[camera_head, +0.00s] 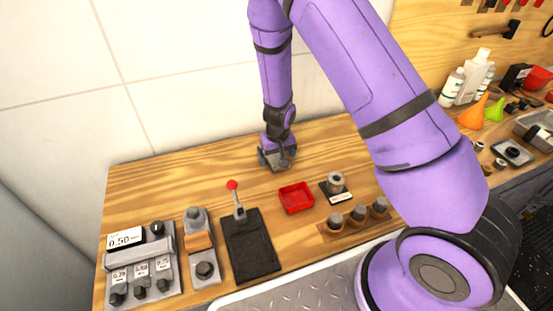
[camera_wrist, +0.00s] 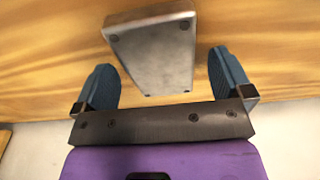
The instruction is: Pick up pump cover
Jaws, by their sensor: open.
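The pump cover (camera_wrist: 152,55), a grey metal plate with dark holes at its corners, lies between the two blue fingers in the wrist view. My gripper (camera_wrist: 163,80) is open, with one finger on each side of the plate and a visible gap on both sides. In the head view my gripper (camera_head: 276,163) is low over the back of the wooden bench. The plate there is mostly hidden by the gripper, and I cannot tell it apart clearly.
A red tray (camera_head: 296,198) and a round part on a dark base (camera_head: 336,184) stand right of the gripper. A black plate (camera_head: 249,245) with a red-knobbed lever (camera_head: 235,195) stands in front. A wooden block with several cylinders (camera_head: 357,218) is nearer. Bare bench lies left of the gripper.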

